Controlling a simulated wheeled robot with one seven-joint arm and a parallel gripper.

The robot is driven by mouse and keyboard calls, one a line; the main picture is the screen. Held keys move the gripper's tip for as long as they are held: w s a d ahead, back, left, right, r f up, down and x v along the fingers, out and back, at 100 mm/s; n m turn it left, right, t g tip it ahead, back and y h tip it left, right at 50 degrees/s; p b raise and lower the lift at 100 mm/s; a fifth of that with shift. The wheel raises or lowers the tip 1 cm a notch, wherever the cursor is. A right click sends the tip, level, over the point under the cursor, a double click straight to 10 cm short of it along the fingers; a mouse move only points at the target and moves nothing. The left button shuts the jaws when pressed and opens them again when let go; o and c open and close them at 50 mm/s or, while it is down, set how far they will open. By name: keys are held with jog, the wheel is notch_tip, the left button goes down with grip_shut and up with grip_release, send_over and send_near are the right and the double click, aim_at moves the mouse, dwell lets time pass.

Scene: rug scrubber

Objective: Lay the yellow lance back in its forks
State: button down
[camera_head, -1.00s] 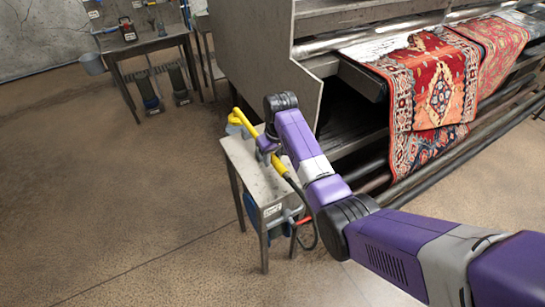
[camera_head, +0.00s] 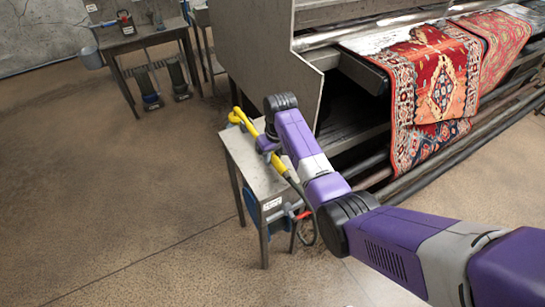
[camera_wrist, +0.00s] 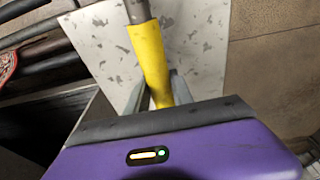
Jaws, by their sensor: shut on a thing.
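The yellow lance (camera_head: 249,127) lies slantwise over the small grey table (camera_head: 237,155) in the head view, with a bent yellow end at the upper left and a grey pipe toward the lower right. My gripper (camera_head: 267,147) is shut on its yellow part. In the wrist view the lance (camera_wrist: 151,60) runs down between my two grey fingers (camera_wrist: 158,92), with the speckled table top (camera_wrist: 95,45) below. Whether the lance touches the table or sits above it cannot be told. The forks cannot be made out; my arm and gripper cover part of the table.
A large grey machine (camera_head: 265,60) with a red patterned rug (camera_head: 440,85) stands close on the right. A blue item and a red-ended handle (camera_head: 303,214) hang by the table's front. A workbench (camera_head: 140,42) is at the back left. The floor at left is clear.

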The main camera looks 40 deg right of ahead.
jog(key=shift+r, duration=0.1)
jog(key=c, duration=1)
grip_release()
jog(key=shift+c, duration=0.2)
jog(key=shift+s+a+r, duration=0.1)
jog(key=shift+s+r, duration=0.1)
jog(key=shift+r, duration=1.05)
jog(key=shift+s+r, duration=0.2)
jog(key=shift+r, duration=1.1)
jog(key=shift+s+a+r, duration=0.1)
jog(key=shift+s+r, duration=0.1)
jog(key=shift+r, duration=1.05)
